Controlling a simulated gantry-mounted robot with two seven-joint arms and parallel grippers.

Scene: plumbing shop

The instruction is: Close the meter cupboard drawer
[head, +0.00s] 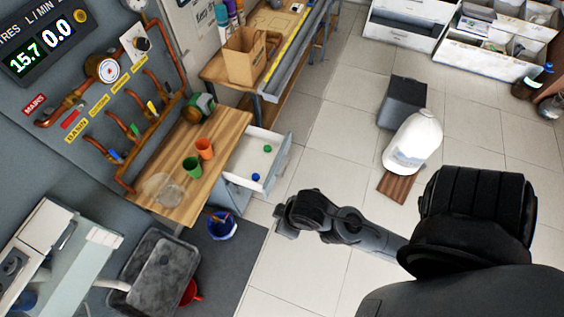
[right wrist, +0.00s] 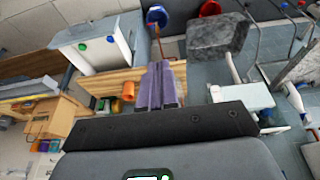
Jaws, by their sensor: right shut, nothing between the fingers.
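The meter cupboard drawer (head: 278,170) is white and stands pulled out from under the wooden worktop (head: 235,122) in the head view. A green and a blue round item lie inside it. The drawer (right wrist: 123,47) also shows at the upper left in the right wrist view. My right gripper (head: 285,222) is below and slightly right of the drawer's front in the head view, apart from it. Its fingers (right wrist: 160,85) are together and empty in the right wrist view. My left gripper is not in view.
An orange cup (head: 204,149) and a green cup (head: 192,167) stand on the worktop. A blue bucket (head: 222,226) is on the floor below the drawer. A white jug (head: 412,142) is on the right. The tiled floor before the drawer is clear.

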